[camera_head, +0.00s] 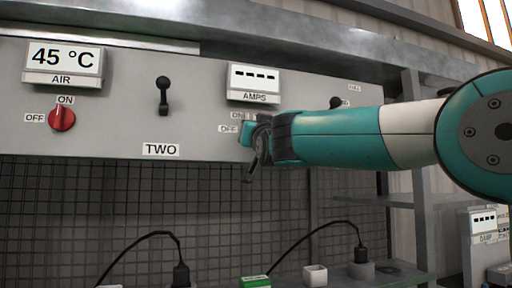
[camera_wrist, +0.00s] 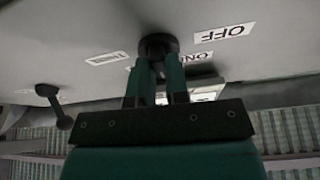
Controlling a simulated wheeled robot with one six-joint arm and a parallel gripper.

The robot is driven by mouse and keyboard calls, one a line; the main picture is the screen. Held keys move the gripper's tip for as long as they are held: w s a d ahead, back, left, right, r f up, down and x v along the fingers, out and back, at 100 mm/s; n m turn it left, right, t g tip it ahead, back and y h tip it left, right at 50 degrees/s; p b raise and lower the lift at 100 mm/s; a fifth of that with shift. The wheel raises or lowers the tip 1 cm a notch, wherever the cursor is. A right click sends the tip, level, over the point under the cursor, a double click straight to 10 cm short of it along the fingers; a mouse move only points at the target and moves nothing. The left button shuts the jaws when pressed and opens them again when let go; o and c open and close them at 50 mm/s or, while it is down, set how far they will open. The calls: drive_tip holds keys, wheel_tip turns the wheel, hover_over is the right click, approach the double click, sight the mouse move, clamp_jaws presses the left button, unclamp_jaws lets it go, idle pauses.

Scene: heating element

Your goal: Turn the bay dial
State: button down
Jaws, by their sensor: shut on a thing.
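A dark round dial (camera_wrist: 158,44) on the grey panel sits between the fingertips of my gripper (camera_wrist: 159,60) in the wrist view. The teal fingers are closed on its sides. An upside-down OFF label (camera_wrist: 224,33) lies beside the dial, with an ON label (camera_wrist: 200,57) near the fingers. In the head view my gripper (camera_head: 257,142) is at the panel's lower edge, below the AMPS display (camera_head: 253,82) and right of the OFF label (camera_head: 228,129). There the dial is hidden behind the gripper, so its pointing direction cannot be told.
A red dial (camera_head: 62,118) sits under the AIR display (camera_head: 64,60), reading 45 °C. A black lever (camera_head: 163,95) stands above the TWO label (camera_head: 160,150). Another black knob (camera_head: 337,102) is just above my arm. Cables and plugs (camera_head: 181,274) lie below the panel, before a mesh wall.

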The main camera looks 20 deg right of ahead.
drive_tip(key=shift+a+m+g+h+b, duration=0.1)
drive_tip(key=shift+m+g+h+b, duration=0.15)
drive_tip(key=shift+m+h+b, duration=0.95)
drive_tip(key=shift+a+m+g+h+b, duration=0.1)
drive_tip(key=shift+m+g+h, duration=0.3)
drive_tip(key=shift+m, duration=1.7)
drive_tip(key=shift+h, duration=0.3)
drive_tip(key=c, duration=1.1)
unclamp_jaws()
drive_tip(key=shift+d, duration=0.1)
drive_tip(key=b+v, duration=0.8)
drive_tip(key=v, duration=0.9)
drive_tip(key=shift+s+f+b, duration=0.1)
drive_tip(key=shift+s+b, duration=0.15)
drive_tip(key=shift+b, duration=0.05)
